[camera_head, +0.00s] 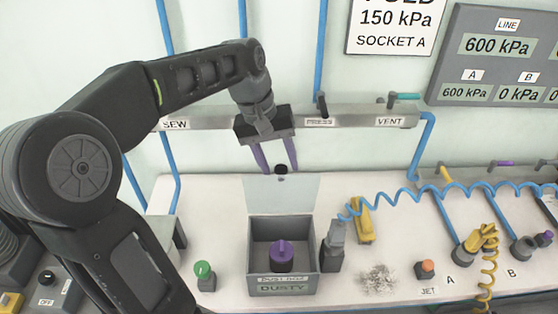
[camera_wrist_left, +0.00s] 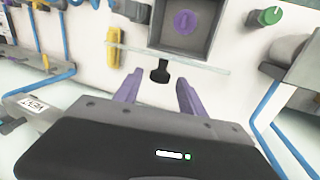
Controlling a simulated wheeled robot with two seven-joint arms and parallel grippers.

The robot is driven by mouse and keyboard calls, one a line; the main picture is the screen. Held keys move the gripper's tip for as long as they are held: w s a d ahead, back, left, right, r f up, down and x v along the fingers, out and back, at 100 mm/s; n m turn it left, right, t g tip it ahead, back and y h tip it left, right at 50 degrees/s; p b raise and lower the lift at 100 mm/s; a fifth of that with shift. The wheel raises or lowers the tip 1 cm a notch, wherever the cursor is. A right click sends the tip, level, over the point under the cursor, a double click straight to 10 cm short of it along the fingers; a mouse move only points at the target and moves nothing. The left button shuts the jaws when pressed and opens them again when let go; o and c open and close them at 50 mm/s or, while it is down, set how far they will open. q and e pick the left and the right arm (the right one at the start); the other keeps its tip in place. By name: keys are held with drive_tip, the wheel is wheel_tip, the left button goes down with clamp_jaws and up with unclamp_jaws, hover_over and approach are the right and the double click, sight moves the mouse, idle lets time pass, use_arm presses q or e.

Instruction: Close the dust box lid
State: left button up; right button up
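The grey dust box (camera_head: 253,264), labelled DUSTY, stands on the bench with a purple knob-like piece (camera_head: 282,252) inside it. Its pale, see-through lid (camera_head: 300,195) stands up open at the back edge, with a black knob (camera_head: 281,169) at its top. My left gripper (camera_head: 275,168) points down from above with its purple fingers apart. In the left wrist view the black knob (camera_wrist_left: 160,72) lies just beyond and between the fingertips (camera_wrist_left: 158,82); I cannot tell whether they touch it. The box (camera_wrist_left: 212,40) shows beyond the lid. My right gripper is not in view.
A green knob (camera_head: 204,269) stands left of the box. A grey tool (camera_head: 332,248) on a blue coiled hose stands close on the right, near a yellow tool (camera_head: 361,220) and a pile of shavings (camera_head: 378,279). A grey rail (camera_head: 350,119) runs behind the gripper.

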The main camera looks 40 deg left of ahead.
use_arm(q)
clamp_jaws()
idle(1.2)
